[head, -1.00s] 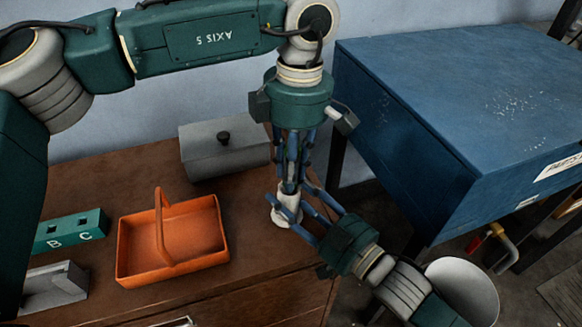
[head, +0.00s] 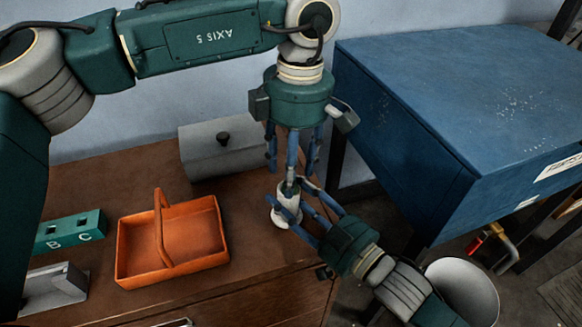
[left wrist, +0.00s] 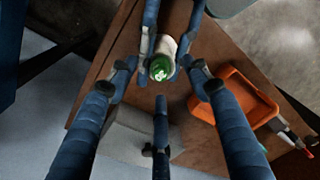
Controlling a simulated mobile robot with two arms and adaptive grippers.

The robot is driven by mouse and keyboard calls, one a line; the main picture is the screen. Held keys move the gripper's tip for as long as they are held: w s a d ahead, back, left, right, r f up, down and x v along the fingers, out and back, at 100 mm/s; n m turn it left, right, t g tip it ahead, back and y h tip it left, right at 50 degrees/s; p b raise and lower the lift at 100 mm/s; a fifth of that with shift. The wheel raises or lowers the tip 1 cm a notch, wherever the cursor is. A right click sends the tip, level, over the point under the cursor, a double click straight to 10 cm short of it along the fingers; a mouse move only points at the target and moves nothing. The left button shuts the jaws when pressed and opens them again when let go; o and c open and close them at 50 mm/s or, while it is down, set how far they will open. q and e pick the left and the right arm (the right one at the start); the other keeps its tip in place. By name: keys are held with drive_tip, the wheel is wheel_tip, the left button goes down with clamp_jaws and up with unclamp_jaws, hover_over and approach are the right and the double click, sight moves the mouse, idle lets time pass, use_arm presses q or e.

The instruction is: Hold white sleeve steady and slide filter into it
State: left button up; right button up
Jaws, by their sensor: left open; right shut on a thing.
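The white sleeve (head: 283,217) stands upright at the right edge of the brown bench, with a wider foot. My right gripper (head: 291,207) is shut on it from the right. My left gripper (head: 292,163) is open directly above the sleeve, pointing down. Its fingers are spread around the green end in the left wrist view (left wrist: 160,84), apparently without touching it.
An orange basket (head: 214,205) with a raised handle stands left of the sleeve. A grey lidded box (head: 225,157) is behind, and a green block marked B and C (head: 70,231) is at left. A large blue cabinet (head: 440,90) stands close on the right.

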drive_tip(key=shift+f, duration=0.6)
use_arm(q)
drive_tip(key=shift+w+d+r, duration=0.1)
drive_tip(key=shift+d+r, duration=0.05)
drive_tip(key=shift+r, duration=1.6)
drive_tip(key=shift+w+d+r, duration=0.1)
drive_tip(key=shift+r, duration=1.6)
use_arm(e)
drive_tip(key=o, duration=1.3)
drive_tip(key=shift+c, duration=0.2)
drive_tip(key=shift+r, duration=0.1)
drive_tip(key=shift+d, duration=0.1)
